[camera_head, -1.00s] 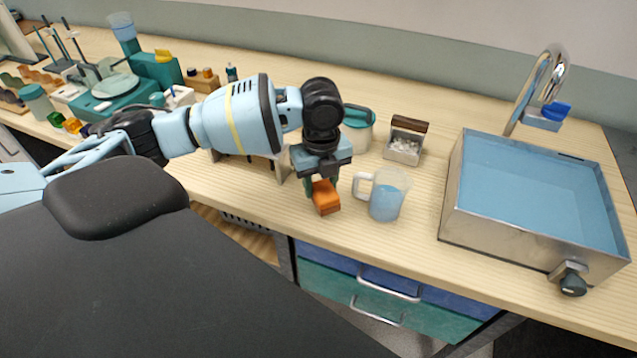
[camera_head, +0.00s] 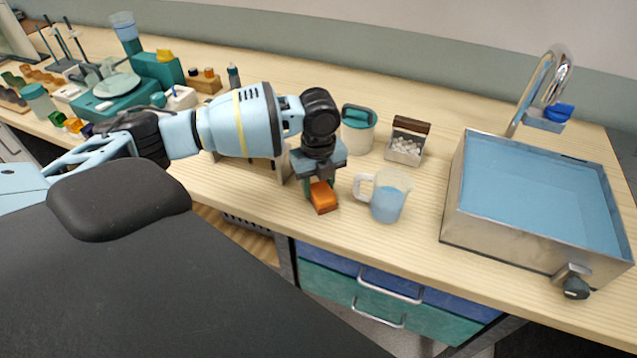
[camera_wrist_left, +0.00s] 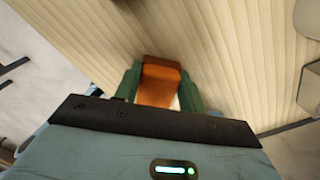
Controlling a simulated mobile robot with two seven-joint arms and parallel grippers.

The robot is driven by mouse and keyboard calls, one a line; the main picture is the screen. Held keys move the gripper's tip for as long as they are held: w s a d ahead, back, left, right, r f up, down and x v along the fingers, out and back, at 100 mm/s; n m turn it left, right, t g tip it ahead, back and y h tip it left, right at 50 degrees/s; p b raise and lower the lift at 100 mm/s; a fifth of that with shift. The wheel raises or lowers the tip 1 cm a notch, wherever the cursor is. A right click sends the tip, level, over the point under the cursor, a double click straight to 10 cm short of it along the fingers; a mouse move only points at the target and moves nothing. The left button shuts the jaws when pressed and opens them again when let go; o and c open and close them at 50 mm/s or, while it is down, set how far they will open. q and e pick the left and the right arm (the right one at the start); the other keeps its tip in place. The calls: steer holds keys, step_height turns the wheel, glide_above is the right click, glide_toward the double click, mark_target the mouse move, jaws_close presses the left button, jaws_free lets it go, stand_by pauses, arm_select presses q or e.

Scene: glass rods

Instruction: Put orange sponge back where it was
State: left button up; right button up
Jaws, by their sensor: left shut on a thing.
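The orange sponge (camera_head: 323,198) is a small orange block between the fingers of my left gripper (camera_head: 319,186), near the front edge of the counter and left of the measuring jug. The left wrist view also shows the sponge (camera_wrist_left: 160,80) between the two green fingers of my left gripper (camera_wrist_left: 158,92), which is shut on it. I cannot tell whether the sponge touches the counter. My right gripper is not in view.
A jug with blue liquid (camera_head: 388,197) stands close to the right of the sponge. A green-lidded tub (camera_head: 358,135) and a box of white pieces (camera_head: 405,148) stand behind. A metal sink (camera_head: 447,190) with blue water is at the right. The counter front edge (camera_head: 330,245) is near.

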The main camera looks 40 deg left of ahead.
mark_target(319, 184)
arm_select(q)
steer(key=shift+f, duration=0.15)
steer(key=o, duration=0.9)
steer(key=shift+o, duration=0.2)
step_height(319, 184, up, 12)
steer(key=shift+r+p, duration=0.2)
steer(key=shift+p, duration=0.25)
